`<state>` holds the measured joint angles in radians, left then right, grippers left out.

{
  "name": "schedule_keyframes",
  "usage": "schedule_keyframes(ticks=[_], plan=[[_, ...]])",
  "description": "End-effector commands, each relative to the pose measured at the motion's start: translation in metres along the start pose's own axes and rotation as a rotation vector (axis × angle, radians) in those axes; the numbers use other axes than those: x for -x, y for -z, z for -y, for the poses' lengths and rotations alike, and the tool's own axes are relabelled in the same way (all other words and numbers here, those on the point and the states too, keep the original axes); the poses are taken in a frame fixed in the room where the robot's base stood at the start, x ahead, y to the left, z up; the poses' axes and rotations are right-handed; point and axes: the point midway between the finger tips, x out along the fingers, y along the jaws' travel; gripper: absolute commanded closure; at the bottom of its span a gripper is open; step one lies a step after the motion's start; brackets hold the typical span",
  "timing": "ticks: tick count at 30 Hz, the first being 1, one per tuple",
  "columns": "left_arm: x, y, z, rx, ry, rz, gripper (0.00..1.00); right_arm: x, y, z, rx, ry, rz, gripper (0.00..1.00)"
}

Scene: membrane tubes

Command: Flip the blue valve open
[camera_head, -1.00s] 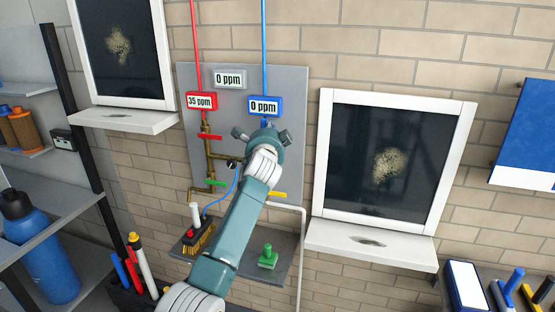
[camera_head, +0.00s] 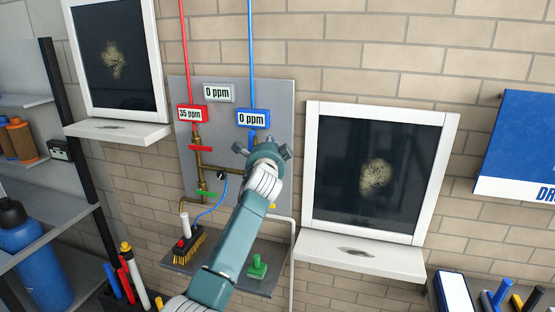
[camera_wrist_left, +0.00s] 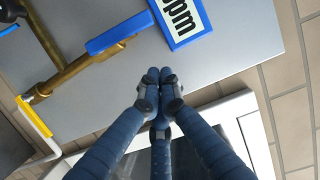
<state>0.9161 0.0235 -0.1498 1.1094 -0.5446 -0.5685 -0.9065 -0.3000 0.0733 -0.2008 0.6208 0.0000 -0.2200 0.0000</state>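The blue valve's handle (camera_wrist_left: 118,33) shows in the left wrist view as a flat blue bar. It runs roughly along a brass pipe (camera_wrist_left: 72,72), next to a blue-framed ppm label (camera_wrist_left: 181,17). In the head view that label reads 0 ppm (camera_head: 253,118); my left gripper hides most of the valve below it. My left gripper (camera_head: 263,150) is in front of the grey panel, just below and right of the label. In the wrist view its fingers (camera_wrist_left: 160,75) point at bare panel, apart from the handle. My right gripper is not in view.
The grey panel (camera_head: 184,90) also carries a red valve handle (camera_head: 200,148), a green one (camera_head: 207,194) and a yellow one, mostly hidden in the head view but visible in the wrist view (camera_wrist_left: 35,117). Below, a ledge (camera_head: 225,281) holds a brush (camera_head: 185,247) and a green object (camera_head: 257,267).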

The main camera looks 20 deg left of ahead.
Motion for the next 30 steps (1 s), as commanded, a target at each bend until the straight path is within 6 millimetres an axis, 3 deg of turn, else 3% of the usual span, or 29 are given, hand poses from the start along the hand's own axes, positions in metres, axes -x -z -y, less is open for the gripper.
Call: schedule_keyframes(ticks=[6, 8, 17, 24, 30], plan=[[0.017, -0.002, -0.002, 0.000, 0.001, 0.002, 1.00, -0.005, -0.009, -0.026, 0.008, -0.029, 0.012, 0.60], [0.023, -0.002, -0.003, -0.001, 0.002, 0.002, 1.00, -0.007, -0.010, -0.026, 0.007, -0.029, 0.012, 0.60], [0.065, 0.000, -0.005, -0.001, 0.003, -0.001, 1.00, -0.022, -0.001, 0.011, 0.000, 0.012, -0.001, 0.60], [0.093, -0.001, -0.004, -0.002, 0.002, 0.001, 1.00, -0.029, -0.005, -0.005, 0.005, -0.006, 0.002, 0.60], [0.100, -0.001, -0.003, -0.002, 0.000, 0.001, 1.00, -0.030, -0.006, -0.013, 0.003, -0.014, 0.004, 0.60]])
